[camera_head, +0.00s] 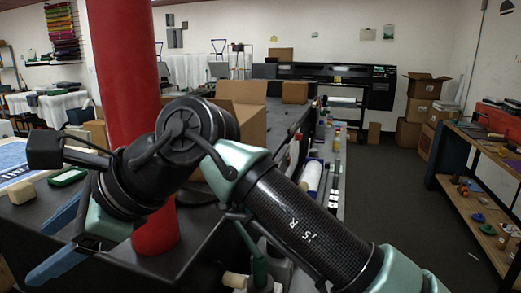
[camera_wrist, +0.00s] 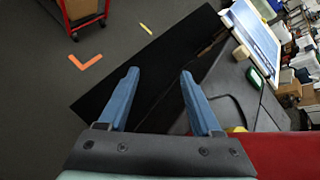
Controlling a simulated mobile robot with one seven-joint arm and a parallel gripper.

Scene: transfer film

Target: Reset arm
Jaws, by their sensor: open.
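My gripper (camera_wrist: 160,72) is open, its two blue fingers spread apart with nothing between them. In the head view my gripper (camera_head: 38,257) is at the lower left, pointing down and left near the edge of the dark table (camera_head: 165,268). My arm reaches across the middle of that view, bent at a black joint in front of the red column (camera_head: 125,60). In the wrist view the fingers point toward the dark tabletop's edge and the grey floor beyond it.
A green-edged item (camera_head: 68,177) and a beige block (camera_head: 21,193) lie on the table beside a blue-and-white print (camera_head: 14,158). An open cardboard box (camera_head: 243,113) stands behind my arm. A workbench (camera_head: 470,190) is at right, with bare floor (camera_head: 385,175) between. A red cart (camera_wrist: 80,25) shows in the wrist view.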

